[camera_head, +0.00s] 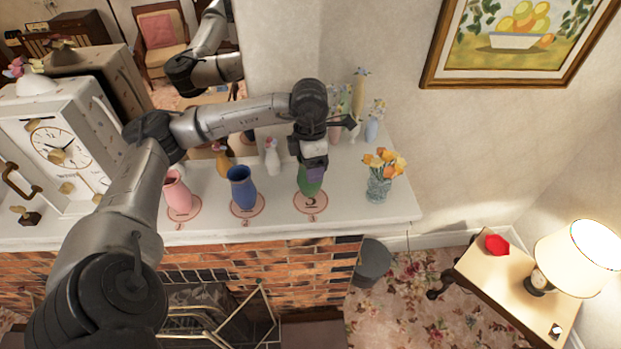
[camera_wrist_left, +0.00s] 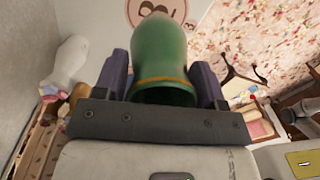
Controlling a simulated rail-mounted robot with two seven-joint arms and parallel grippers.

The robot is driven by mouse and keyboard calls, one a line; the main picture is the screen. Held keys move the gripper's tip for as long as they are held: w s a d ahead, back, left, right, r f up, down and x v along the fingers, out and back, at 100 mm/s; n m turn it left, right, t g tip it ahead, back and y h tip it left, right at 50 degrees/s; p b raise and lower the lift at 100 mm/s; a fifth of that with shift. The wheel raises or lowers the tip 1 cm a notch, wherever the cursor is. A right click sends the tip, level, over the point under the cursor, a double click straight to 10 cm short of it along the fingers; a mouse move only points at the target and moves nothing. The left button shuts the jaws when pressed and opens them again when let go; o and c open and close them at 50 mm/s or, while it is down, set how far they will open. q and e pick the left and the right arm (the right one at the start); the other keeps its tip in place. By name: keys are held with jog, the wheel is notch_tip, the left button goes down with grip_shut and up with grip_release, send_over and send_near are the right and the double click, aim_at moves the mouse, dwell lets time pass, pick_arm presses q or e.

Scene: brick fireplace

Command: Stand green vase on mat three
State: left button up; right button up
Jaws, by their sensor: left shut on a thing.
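The green vase (camera_head: 308,186) is upright over the back part of mat three (camera_head: 311,207), a round pinkish mat marked 3 on the white mantel. My left gripper (camera_head: 313,172) is shut on the vase near its mouth, reaching down from above. In the left wrist view the green vase (camera_wrist_left: 160,50) sits between the two fingers (camera_wrist_left: 163,90), its dark mouth toward the camera. Part of mat three (camera_wrist_left: 155,10) shows beyond its far end. I cannot tell whether the base touches the mat. My right gripper is not in view.
A pink vase (camera_head: 177,193) and a blue vase (camera_head: 242,188) stand on mats to the left. A glass vase of orange flowers (camera_head: 380,177) stands close on the right. A mirror is behind, and a white clock (camera_head: 62,150) is at the left. The mantel's front edge is near.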

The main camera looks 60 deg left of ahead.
pick_arm(q)
notch_tip(320, 180, down, 4)
jog(key=b, duration=0.2)
jog(key=shift+b, duration=0.3)
jog(key=shift+r, duration=0.1)
jog(key=o, duration=0.6)
jog(key=shift+f, duration=0.2)
jog(key=shift+c, duration=0.2)
jog(key=o, duration=0.5)
jog(key=shift+r, duration=0.1)
